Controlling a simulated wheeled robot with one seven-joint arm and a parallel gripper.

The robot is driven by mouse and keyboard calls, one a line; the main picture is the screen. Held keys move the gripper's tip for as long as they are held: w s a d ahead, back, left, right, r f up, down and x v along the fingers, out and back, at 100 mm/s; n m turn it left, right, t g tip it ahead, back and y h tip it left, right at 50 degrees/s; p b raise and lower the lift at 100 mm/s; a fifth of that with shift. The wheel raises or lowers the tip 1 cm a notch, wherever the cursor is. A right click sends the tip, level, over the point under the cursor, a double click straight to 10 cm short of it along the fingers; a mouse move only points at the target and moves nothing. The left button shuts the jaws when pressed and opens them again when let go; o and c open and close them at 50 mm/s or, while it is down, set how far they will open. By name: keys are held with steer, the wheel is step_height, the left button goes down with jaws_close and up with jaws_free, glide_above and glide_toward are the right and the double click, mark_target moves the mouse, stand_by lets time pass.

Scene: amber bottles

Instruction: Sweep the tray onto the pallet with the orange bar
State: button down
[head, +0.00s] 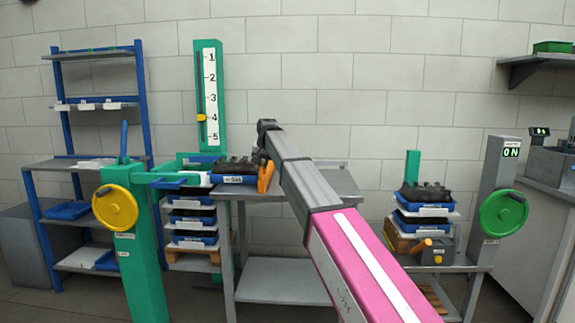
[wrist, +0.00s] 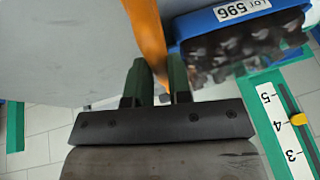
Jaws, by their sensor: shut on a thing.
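My gripper (wrist: 158,82) is shut on the orange bar (wrist: 147,35), which also shows in the head view (head: 265,177). The blue tray (wrist: 222,22) holds several dark bottles and bears a label reading LOT 596. In the head view the tray (head: 234,180) is at the left end of the grey table, with the bar upright at its right side. The bar is close against the tray; I cannot tell if they touch.
A green post with a yellow handwheel (head: 115,207) stands at front left. A numbered scale (head: 209,95) has its yellow pointer near 4. The grey table (head: 330,183) is bare right of the bar. Another tray stack (head: 425,211) and a green handwheel (head: 503,212) are at right.

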steer(key=a, duration=2.4)
steer(key=shift+a, duration=0.15)
steer(key=c, duration=1.1)
jaws_free()
steer(key=shift+a, duration=0.1)
steer(key=shift+o, duration=0.2)
steer(key=v, duration=1.1)
steer(key=shift+w, duration=0.1)
